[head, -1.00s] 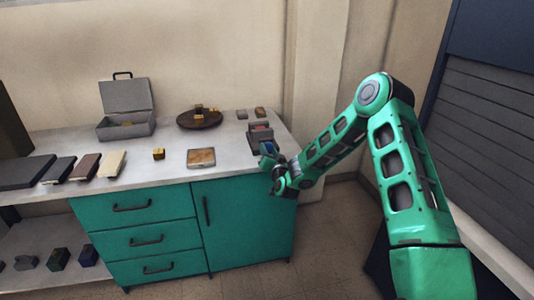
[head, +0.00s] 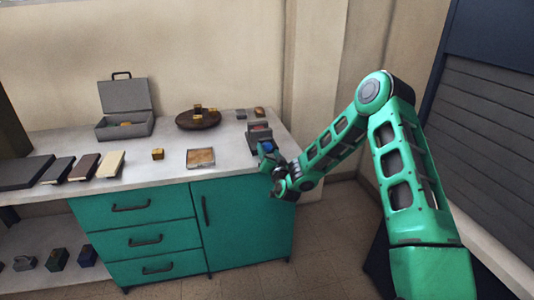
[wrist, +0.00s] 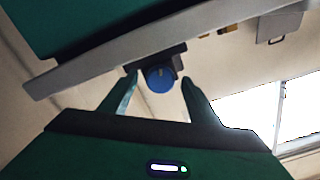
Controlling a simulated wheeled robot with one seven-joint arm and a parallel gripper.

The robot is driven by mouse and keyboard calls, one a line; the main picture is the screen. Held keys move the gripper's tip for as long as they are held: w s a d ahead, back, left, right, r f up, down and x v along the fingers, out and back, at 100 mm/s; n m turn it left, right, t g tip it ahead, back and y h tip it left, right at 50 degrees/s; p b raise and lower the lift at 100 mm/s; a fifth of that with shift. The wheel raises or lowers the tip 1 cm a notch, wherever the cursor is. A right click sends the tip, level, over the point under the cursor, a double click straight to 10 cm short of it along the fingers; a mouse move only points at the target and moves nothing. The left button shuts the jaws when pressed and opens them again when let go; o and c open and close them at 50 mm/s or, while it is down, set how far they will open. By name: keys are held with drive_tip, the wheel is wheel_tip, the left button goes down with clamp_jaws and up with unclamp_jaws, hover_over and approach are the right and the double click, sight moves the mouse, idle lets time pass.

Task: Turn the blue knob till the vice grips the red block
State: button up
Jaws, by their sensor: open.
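The grey vice (head: 258,139) stands near the right front corner of the counter. The red block (head: 260,127) shows at its top; the gap between block and jaws is too small to tell. The blue knob (head: 267,147) is on the vice's front side and partly hidden by my gripper (head: 268,158). In the wrist view the round blue knob (wrist: 160,79) lies between the fingertips of my gripper (wrist: 160,82), with a gap on each side. My gripper is open and empty, and the knob bears a small pale mark.
A shallow tray (head: 201,149) and a small yellow cube (head: 158,154) are left of the vice. A round brown board (head: 186,124) with small blocks and an open grey case (head: 112,130) stand behind. Two small blocks lie behind the vice. The floor right of the counter is clear.

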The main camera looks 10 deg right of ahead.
drive_tip(key=s, duration=0.9)
drive_tip(key=shift+s, duration=0.15)
drive_tip(key=s+d+r+n+g+h, duration=0.1)
drive_tip(key=s+d+r+n+g, duration=0.15)
drive_tip(key=s+d+g, duration=0.55)
drive_tip(key=s+d+r+n+g+h, duration=0.1)
drive_tip(key=s+d+r+g, duration=0.3)
drive_tip(key=s+d, duration=0.8)
drive_tip(key=s+a+r+m+g, duration=0.1)
drive_tip(key=s+r+g, duration=0.1)
drive_tip(key=s, duration=0.8)
drive_tip(key=s+a+r+m+g+y, duration=0.1)
drive_tip(key=s+r+g, duration=0.1)
drive_tip(key=s, duration=0.9)
drive_tip(key=s+a+r+m+g+y, duration=0.1)
drive_tip(key=s+r+m+g, duration=0.1)
drive_tip(key=s, duration=0.8)
drive_tip(key=shift+s, duration=0.15)
